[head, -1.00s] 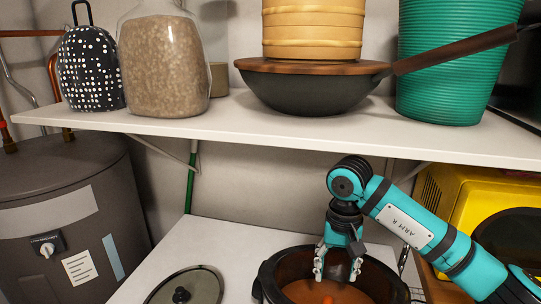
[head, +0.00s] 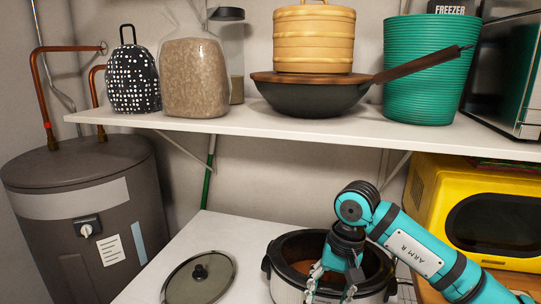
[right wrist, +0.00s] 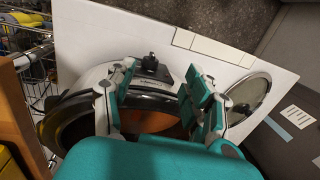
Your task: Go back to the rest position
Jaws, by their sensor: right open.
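My right gripper (head: 331,287) is open, over the near part of a slow cooker (head: 284,284) with a dark inner pot. In the right wrist view the open fingers (right wrist: 158,98) are spread over the pot (right wrist: 70,120), with nothing between them that I can make out. Reddish-brown contents (head: 303,267) show inside the pot. Its glass lid (head: 199,280) lies on the white surface to the left. My left gripper is not in view.
A yellow microwave (head: 430,200) stands right, a grey tank (head: 75,215) left. White surface (head: 225,235) behind the lid is clear.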

